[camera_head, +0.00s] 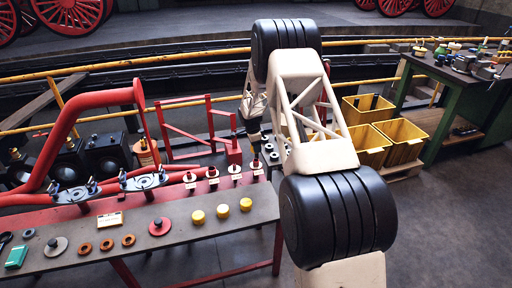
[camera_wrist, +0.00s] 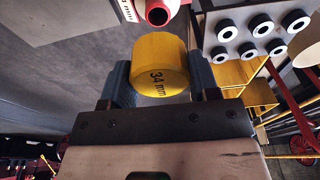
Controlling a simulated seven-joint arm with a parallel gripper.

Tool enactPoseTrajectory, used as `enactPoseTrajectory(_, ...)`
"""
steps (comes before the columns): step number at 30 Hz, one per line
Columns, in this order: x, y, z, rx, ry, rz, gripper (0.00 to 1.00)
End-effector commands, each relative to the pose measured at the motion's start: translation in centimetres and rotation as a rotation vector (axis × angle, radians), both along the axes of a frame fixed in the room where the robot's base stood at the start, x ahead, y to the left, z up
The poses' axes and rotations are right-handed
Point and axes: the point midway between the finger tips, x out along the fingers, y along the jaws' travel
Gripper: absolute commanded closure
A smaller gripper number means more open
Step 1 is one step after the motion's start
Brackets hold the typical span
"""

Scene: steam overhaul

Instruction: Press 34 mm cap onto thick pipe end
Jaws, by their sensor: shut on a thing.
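In the wrist view, a yellow cap (camera_wrist: 158,55) marked "34 mm" sits between the two dark fingers of my gripper (camera_wrist: 161,80), which is shut on it. A red pipe end (camera_wrist: 157,14) with a dark round opening shows just beyond the cap, at the top of the picture. The cap looks close to the pipe end, but I cannot tell whether they touch. In the head view, my arm covers much of the bench's right end, and the held cap cannot be made out. Several short red posts (camera_head: 212,173) on pale plates stand along the bench there.
Dark rings (camera_wrist: 262,25) sit on a pale plate right of the pipe end. A large red bent pipe (camera_head: 62,130) rises at left. Yellow bins (camera_head: 400,140) stand beyond my arm. Floor at right is clear.

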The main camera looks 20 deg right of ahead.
Motion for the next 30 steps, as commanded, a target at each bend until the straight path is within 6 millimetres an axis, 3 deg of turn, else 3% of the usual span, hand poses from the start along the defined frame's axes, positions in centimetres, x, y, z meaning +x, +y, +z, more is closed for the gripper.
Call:
enactPoseTrajectory(11, 0.0, 0.0, -0.6, 0.000, 0.000, 0.000, 0.67)
enactPoseTrajectory(30, 0.0, 0.0, -4.2, 0.000, -0.001, 0.000, 0.67)
